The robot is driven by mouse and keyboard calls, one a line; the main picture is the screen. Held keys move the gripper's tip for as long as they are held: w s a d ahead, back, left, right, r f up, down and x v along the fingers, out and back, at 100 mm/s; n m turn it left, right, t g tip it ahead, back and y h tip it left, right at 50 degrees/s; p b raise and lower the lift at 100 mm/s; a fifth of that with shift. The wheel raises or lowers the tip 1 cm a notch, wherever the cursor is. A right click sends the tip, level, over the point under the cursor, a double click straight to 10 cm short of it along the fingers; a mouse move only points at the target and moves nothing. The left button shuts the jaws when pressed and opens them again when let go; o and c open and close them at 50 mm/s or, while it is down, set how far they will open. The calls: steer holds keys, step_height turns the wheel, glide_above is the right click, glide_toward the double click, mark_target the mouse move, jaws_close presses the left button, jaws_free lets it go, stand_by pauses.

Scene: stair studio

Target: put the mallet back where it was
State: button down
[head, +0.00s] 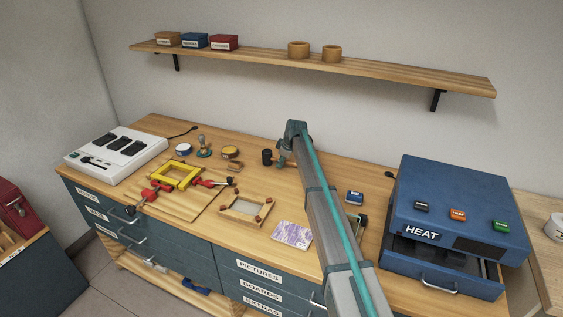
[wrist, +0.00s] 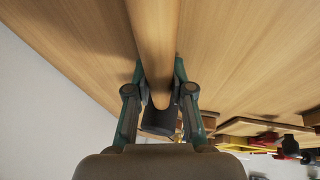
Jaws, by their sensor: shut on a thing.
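The mallet has a dark head and a thick pale wooden handle. In the wrist view the handle (wrist: 155,45) runs between my two fingers, with the dark head (wrist: 158,120) just behind it. My gripper (wrist: 160,85) is shut on the mallet. In the head view my gripper (head: 281,161) is over the back middle of the workbench, and the mallet's dark head (head: 267,157) shows just left of it. The handle is hidden there by my arm. I cannot tell whether the mallet touches the bench.
The workbench (head: 150,124) holds a yellow frame (head: 177,176) with red clamps, a wooden frame (head: 245,209), a patterned sheet (head: 292,234) and a small blue box (head: 355,197). A blue heat press (head: 455,205) stands at the right. A shelf (head: 400,79) hangs above.

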steer(key=shift+f, duration=0.1)
steer(key=c, duration=1)
jaws_free()
steer(key=b+v, duration=0.2)
steer(key=v, duration=1)
steer(key=shift+b, duration=0.4)
